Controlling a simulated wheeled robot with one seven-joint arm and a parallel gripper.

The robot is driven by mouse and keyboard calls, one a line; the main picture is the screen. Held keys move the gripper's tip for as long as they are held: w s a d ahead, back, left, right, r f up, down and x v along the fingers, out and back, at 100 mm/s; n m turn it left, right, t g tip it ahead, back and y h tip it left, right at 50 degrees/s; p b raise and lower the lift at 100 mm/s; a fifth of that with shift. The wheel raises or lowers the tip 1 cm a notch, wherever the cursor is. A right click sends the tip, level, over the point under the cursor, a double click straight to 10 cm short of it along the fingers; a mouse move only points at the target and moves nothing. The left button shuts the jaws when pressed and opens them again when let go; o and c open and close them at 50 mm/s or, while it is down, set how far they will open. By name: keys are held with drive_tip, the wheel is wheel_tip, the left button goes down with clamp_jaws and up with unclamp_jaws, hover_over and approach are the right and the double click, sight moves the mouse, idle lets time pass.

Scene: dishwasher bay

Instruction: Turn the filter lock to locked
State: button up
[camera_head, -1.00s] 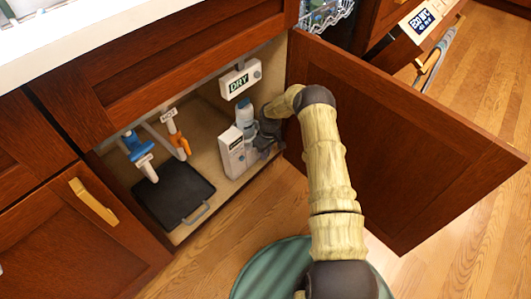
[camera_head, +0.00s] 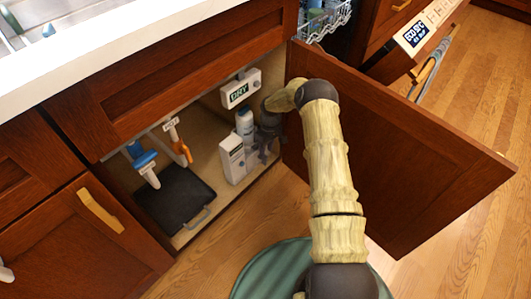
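I cannot make out a filter lock in this view. My gripper (camera_head: 267,131) is dark grey and reaches into the open cabinet under the counter, at its right side by the door hinge. It is close behind and to the right of a white bottle (camera_head: 244,122) and a white box (camera_head: 232,157). Whether it touches them, and whether its fingers are open or shut, I cannot tell. The dishwasher rack (camera_head: 327,20) shows only partly at the top, beyond the cabinet door.
The open cabinet door (camera_head: 400,150) stands to the right of my arm. A "DRY" sign box (camera_head: 240,88) hangs above the bottle. Blue (camera_head: 140,158) and orange (camera_head: 181,148) valves and a black tray (camera_head: 175,195) are at the cabinet's left. The wood floor (camera_head: 460,240) at right is clear.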

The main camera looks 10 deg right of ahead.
drive_tip(key=r, duration=0.2)
drive_tip(key=r+p, duration=0.1)
drive_tip(key=r, duration=0.1)
drive_tip(key=r+p, duration=0.1)
drive_tip(key=r, duration=0.1)
drive_tip(key=shift+w+d, duration=0.2)
drive_tip(key=shift+d, duration=0.15)
